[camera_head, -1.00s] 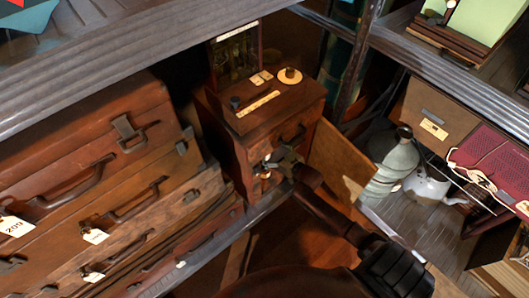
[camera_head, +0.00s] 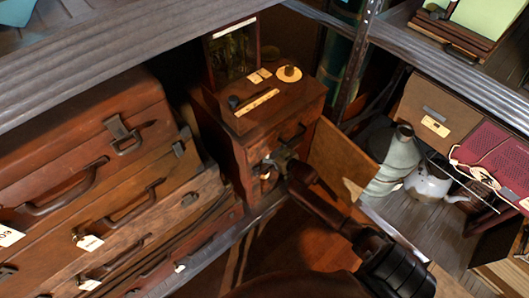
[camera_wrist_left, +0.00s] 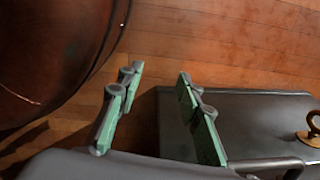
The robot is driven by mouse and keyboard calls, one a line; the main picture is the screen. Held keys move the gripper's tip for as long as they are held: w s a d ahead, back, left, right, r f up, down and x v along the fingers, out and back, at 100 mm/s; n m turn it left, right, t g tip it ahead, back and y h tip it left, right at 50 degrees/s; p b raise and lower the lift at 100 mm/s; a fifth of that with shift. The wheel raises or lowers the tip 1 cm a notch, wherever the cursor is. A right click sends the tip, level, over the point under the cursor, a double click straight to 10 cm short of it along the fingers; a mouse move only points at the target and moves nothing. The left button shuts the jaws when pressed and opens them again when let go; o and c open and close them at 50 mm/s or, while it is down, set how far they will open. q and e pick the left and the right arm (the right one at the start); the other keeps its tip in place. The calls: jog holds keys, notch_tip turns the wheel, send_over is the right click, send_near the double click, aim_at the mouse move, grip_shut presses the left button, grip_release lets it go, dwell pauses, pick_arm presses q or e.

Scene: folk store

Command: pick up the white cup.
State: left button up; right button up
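I cannot make out a clear white cup. A small pale patch (camera_head: 265,174) shows at the open front of the small wooden cabinet (camera_head: 236,150), partly hidden by my right gripper; I cannot tell if it is the cup. My right gripper (camera_head: 272,162) is at that cabinet opening, its arm coming from the lower right. Its fingers are too small and dark to tell open from shut. My left gripper (camera_wrist_left: 158,100) shows only in the left wrist view, open and empty, with green-padded fingers apart above a wooden floor.
The cabinet's door (camera_head: 340,160) stands open to the right of my right gripper. Stacked suitcases (camera_head: 85,165) fill the left side. A white pot (camera_head: 428,186) stands on the right shelf. In the left wrist view, a dark case (camera_wrist_left: 250,122) lies close to the fingers.

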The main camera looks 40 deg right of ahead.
jog(key=shift+f, duration=0.15)
jog(key=c, duration=1.2)
jog(key=shift+o, duration=0.2)
jog(key=shift+s, duration=0.1)
